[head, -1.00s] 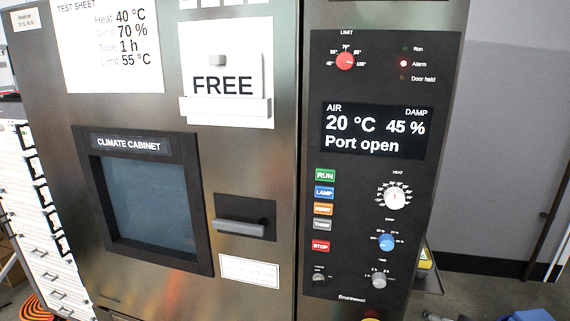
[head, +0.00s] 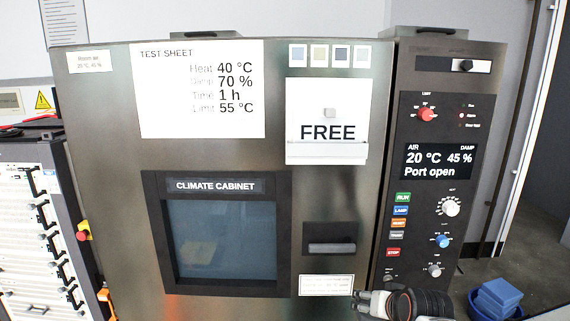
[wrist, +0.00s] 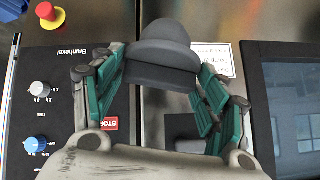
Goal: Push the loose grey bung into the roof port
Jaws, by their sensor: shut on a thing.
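The grey bung (wrist: 165,45) is between the teal-padded fingers of my gripper (wrist: 160,75) in the wrist view. It has a domed, wider cap and a darker lower part, and the fingers are shut on it. In the head view my gripper (head: 375,302) is at the bottom right, in front of the cabinet and low by its control panel; the bung cannot be made out there. The climate cabinet (head: 110,190) stands upright ahead. Its display (head: 440,160) reads "Port open". The roof port is not visible; only the front edge of the roof shows.
Dark handles stick up at the roof's front edge, one at the left (head: 195,35) and one at the right (head: 442,30). A drawer unit (head: 35,230) stands at left. A blue tub (head: 490,305) is on the floor at right. Space above the roof looks clear.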

